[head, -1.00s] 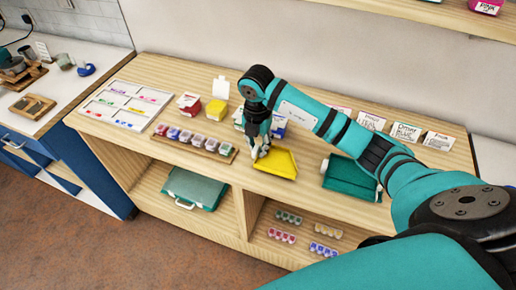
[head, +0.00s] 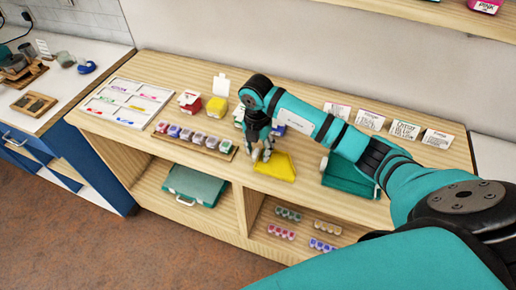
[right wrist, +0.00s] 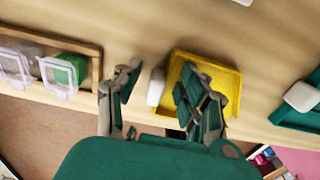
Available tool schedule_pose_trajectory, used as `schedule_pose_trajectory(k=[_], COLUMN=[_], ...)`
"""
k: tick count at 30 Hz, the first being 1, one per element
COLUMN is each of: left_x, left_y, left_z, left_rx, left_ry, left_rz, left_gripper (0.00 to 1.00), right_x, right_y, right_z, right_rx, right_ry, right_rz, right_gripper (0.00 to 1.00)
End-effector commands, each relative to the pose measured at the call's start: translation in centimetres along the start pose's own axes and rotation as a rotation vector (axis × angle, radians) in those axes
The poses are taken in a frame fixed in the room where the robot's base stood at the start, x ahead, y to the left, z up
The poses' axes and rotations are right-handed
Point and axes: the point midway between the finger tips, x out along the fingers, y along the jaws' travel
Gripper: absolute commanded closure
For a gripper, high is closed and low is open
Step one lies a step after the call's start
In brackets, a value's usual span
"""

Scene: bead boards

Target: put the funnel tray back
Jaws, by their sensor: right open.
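The yellow funnel tray (head: 279,168) lies on the wooden counter near its front edge, in the middle of the head view. It also shows in the right wrist view (right wrist: 228,78), with a white stub (right wrist: 155,87) at its left side. My right gripper (head: 262,156) is low over the tray's left end. In the right wrist view its fingers (right wrist: 160,72) are apart, with the white stub between them and the right finger covering part of the tray. I cannot tell if a finger touches the tray. My left gripper is not in view.
A rack of lidded bead boxes (head: 195,138) stands just left of the gripper. A teal tray (head: 350,178) lies to the right. Labelled cards (head: 405,129) stand behind it. A white sorting board (head: 125,104) lies at the left. Shelves below hold a teal case (head: 195,186) and bead boxes.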

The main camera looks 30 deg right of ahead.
Motion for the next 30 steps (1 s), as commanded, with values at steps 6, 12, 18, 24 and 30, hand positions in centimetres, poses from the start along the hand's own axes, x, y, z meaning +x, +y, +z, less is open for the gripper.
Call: schedule_pose_trajectory(k=[6,12,18,24,30], left_x=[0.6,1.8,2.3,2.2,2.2], left_y=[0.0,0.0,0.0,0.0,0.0], left_z=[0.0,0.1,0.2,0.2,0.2], left_rx=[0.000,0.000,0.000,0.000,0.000], left_ry=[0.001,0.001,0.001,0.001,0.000], left_rz=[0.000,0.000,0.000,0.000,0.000], left_gripper=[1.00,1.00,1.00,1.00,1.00], right_x=[-2.3,-6.7,-10.6,-12.1,-12.2], right_y=[0.1,0.1,0.1,0.0,0.0], right_z=[0.1,0.1,0.1,0.0,0.0], right_rx=[-0.002,0.000,-0.001,0.000,0.000], right_ry=[-0.004,-0.005,-0.005,-0.001,0.000], right_rz=[0.005,0.007,0.003,0.001,0.000], right_gripper=[0.59,0.59,0.59,0.59,0.59])
